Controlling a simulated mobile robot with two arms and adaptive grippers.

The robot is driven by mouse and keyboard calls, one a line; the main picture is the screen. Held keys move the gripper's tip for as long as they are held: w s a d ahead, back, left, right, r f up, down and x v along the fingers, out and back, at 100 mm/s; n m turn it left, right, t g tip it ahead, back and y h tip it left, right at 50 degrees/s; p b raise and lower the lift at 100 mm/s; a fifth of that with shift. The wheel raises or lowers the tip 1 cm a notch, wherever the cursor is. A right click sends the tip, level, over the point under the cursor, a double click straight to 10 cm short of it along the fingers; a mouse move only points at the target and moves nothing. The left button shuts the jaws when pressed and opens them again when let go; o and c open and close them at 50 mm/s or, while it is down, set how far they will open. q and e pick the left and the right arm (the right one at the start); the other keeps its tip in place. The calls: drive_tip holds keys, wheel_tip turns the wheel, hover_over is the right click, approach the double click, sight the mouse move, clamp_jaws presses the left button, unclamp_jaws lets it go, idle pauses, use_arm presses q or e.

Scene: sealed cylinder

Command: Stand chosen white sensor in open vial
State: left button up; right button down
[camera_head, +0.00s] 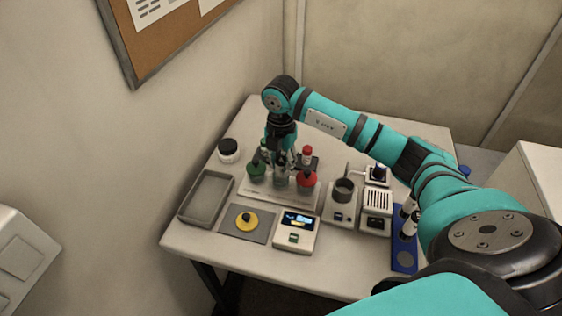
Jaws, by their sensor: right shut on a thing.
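My right gripper (283,166) reaches down over the middle of the row of vials on the table. It is shut on what seems to be a white sensor, mostly hidden by the fingers. Directly below is a grey-clear vial (281,180) with no coloured cap showing; whether the held thing is inside its mouth cannot be told. A green-capped vial (256,170) stands to its left and a red-capped vial (306,179) to its right. A yellow cap (246,220) lies on a grey mat. White sensor-like pieces (408,207) stand at a blue holder (404,259) at right. My left gripper is out of view.
A grey tray (206,197) lies at the table's left edge, with a black-lidded jar (228,150) behind it. A device with a lit display (297,232) stands in front of the vials. Grey-white devices (375,205) stand to the right, under my right arm.

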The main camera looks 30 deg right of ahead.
drive_tip(key=c, duration=1.4)
unclamp_jaws()
drive_tip(key=shift+f, duration=0.15)
drive_tip(key=shift+c, duration=0.2)
drive_tip(key=o, duration=0.5)
drive_tip(key=shift+c, duration=0.2)
drive_tip(key=shift+r, duration=0.55)
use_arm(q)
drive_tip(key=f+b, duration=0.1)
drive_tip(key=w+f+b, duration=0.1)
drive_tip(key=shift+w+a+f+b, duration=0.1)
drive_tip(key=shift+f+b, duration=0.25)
use_arm(e)
wheel_tip(320, 180, up, 11)
drive_tip(key=shift+r, duration=0.15)
